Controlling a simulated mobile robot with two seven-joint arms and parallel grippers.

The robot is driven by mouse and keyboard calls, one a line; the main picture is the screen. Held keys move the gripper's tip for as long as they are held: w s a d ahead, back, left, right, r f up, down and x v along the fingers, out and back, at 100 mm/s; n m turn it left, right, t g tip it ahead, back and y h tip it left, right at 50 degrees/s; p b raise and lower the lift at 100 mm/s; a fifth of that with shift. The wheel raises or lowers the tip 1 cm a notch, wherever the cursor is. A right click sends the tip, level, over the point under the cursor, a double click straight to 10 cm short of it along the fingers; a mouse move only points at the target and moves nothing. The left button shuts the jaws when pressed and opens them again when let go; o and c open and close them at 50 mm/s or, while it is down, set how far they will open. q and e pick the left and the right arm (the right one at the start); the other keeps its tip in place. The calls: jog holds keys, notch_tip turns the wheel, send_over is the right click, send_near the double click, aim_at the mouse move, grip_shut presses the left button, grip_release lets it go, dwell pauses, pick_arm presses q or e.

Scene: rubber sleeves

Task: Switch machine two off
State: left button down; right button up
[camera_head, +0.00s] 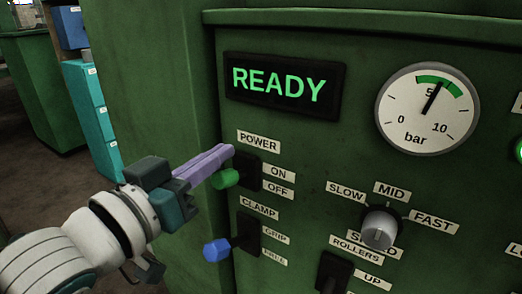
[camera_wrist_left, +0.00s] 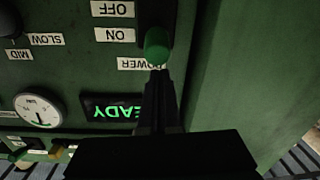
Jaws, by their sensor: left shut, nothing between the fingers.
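The green machine panel (camera_head: 330,150) has a lit READY display (camera_head: 285,84). Below it is the power switch, a dark plate with a green-knobbed lever (camera_head: 225,178), beside ON and OFF labels. The knob sits on the ON side, and it also shows in the left wrist view (camera_wrist_left: 157,47). My left gripper (camera_head: 226,152) is shut and empty, its purple-grey fingers pointing at the panel. In the head view its tips are just above the green knob; in the left wrist view the tips (camera_wrist_left: 157,75) reach close to it. Whether they touch it, I cannot tell.
Below is a clamp lever with a blue knob (camera_head: 216,250). To the right are a speed dial (camera_head: 381,228), a rollers switch (camera_head: 333,272) and a bar gauge (camera_head: 428,108). A teal cabinet (camera_head: 92,115) stands behind at left, with open floor around it.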

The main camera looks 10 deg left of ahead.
pick_arm(q)
jog(key=shift+s+f, duration=0.25)
jog(key=shift+f, duration=0.4)
